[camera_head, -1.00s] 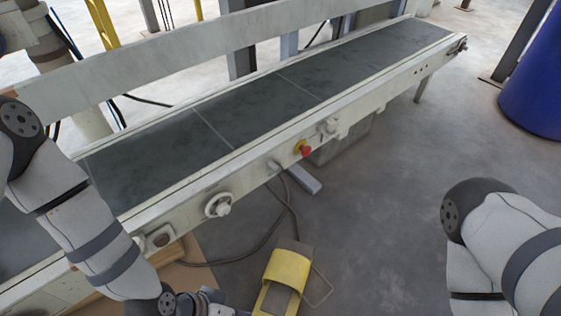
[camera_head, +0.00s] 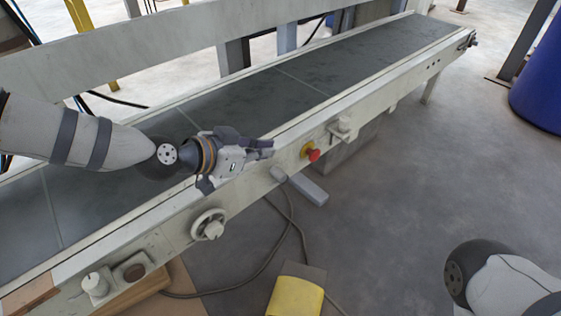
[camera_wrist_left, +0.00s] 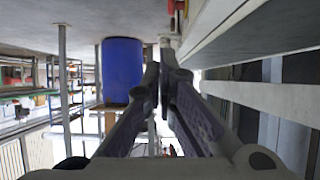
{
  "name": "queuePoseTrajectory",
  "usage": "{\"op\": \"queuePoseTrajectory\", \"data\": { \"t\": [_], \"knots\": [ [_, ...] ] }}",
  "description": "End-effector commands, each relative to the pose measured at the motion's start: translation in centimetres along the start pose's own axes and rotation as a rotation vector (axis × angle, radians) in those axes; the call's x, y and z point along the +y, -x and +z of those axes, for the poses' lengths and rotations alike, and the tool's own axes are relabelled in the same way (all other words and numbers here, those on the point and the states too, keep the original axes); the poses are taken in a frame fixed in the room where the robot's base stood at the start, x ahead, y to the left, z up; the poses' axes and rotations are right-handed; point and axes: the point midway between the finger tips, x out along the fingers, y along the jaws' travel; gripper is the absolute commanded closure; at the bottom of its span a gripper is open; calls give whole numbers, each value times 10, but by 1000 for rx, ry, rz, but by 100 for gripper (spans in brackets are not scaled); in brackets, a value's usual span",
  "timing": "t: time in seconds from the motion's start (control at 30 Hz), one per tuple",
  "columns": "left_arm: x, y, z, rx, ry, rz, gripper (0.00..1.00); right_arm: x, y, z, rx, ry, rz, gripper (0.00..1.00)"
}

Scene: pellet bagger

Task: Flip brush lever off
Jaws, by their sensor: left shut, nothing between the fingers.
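My left gripper (camera_head: 262,148) is shut and empty, above the conveyor's near side rail. In the left wrist view its fingers (camera_wrist_left: 166,68) come together at the tips. A pale lever-like fitting (camera_head: 342,130) stands on the side rail, to the right of the gripper and apart from it. I cannot tell for sure that it is the brush lever, or which way it is set. My right gripper is out of view; only part of the right arm shows at lower right.
The conveyor belt (camera_head: 250,102) runs from lower left to upper right. A handwheel (camera_head: 208,225) and a pale knob (camera_head: 95,284) are on its near side. A yellow pedal housing (camera_head: 296,294) and a cable lie on the floor. A blue barrel (camera_head: 545,95) stands at right.

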Motion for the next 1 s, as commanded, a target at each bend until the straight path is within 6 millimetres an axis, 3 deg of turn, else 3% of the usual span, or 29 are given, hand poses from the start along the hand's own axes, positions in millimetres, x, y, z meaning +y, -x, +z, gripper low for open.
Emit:
{"op": "queuePoseTrajectory", "data": {
  "t": [0.5,0.73,1.0],
  "knots": [
    [2,-104,8,-5,4,3,100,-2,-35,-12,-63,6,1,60],
    [1,-88,34,-3,5,2,100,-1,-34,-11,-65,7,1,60],
    [1,-85,40,-2,3,3,100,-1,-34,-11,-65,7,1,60]
  ]
}}
